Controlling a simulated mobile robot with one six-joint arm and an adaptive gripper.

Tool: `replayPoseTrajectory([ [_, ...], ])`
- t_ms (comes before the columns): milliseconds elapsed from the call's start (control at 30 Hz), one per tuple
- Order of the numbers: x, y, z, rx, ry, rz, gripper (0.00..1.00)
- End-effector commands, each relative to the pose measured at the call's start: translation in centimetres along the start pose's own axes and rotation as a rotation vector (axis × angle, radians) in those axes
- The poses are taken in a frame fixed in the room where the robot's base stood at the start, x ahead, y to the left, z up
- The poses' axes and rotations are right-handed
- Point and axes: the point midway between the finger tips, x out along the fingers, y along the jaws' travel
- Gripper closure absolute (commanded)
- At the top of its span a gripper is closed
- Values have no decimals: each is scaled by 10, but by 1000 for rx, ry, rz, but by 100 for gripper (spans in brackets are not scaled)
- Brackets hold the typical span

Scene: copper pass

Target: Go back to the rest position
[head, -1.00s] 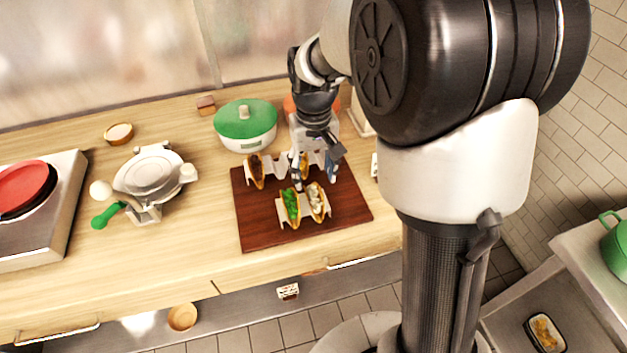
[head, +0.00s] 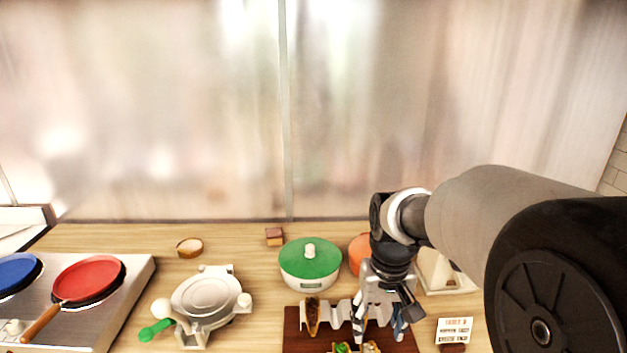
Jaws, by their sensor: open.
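My gripper (head: 379,332) is in the head view at the lower right of centre. It points down over the dark wooden board (head: 293,335), with its fingers apart. It hangs in front of a white wavy taco holder (head: 342,312), which it partly hides. A filled taco (head: 312,316) stands in the left of that holder. More tacos (head: 343,348) show at the bottom edge, mostly cut off. Whether the fingers touch a taco or the holder is hard to tell.
A green-lidded pot (head: 310,258) and an orange pot (head: 360,250) stand behind the board. A press with a green handle (head: 207,298) is left, beside a stove with a red pan (head: 88,279). A small sign (head: 454,331) stands right. Room above the counter is clear.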

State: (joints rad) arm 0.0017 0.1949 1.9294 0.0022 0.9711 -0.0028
Motion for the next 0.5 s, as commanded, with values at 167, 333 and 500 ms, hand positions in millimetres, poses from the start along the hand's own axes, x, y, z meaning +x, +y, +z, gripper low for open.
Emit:
replayPoseTrajectory([
  [167,-51,0,54,1,106,1,47],
  [333,-76,0,112,1,202,2,47],
  [500,-83,0,162,1,290,3,47],
])
